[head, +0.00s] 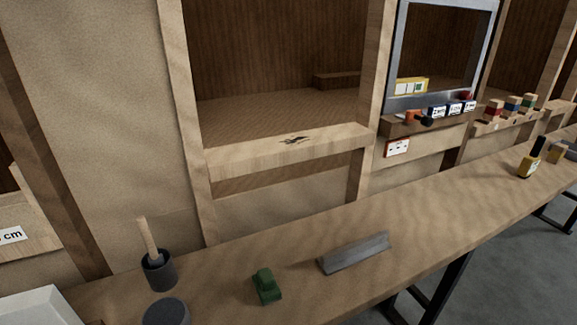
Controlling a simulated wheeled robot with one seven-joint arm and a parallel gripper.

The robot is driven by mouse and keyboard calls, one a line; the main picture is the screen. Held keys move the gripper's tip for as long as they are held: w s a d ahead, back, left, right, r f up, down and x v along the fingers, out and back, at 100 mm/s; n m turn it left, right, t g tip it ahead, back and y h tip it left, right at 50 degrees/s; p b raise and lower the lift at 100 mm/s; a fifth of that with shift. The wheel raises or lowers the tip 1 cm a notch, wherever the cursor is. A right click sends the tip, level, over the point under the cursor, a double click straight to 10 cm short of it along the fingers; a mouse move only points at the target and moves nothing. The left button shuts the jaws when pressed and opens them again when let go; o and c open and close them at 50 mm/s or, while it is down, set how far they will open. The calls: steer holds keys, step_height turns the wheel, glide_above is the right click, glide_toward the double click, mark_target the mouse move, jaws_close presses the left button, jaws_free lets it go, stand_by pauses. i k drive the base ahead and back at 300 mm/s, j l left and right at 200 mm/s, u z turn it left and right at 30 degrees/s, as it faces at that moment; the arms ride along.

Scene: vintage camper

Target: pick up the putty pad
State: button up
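I cannot tell for certain which thing is the putty pad. A small green lumpy block (266,286) with a raised part lies on the long wooden bench (430,225), near the front middle. A grey angled metal piece (354,254) lies to its right. On the sill of the open wall frame sits a flat dark thing (293,140), too small to make out. My gripper is not in view.
Left of the green block stand a dark cup (159,270) with a wooden handle in it and a dark cylinder (166,312). A white-edged tray or panel (45,308) is at lower left. A yellow bottle (531,160) stands far right. The bench between is clear.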

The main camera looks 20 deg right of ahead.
mark_target(265, 284)
steer(key=k+j+u, duration=0.15)
steer(key=u, duration=0.2)
steer(key=k+j+u, duration=0.1)
steer(key=u, duration=0.25)
steer(key=k+j+u, duration=0.1)
steer(key=j+u, duration=0.25)
steer(key=l, duration=0.1)
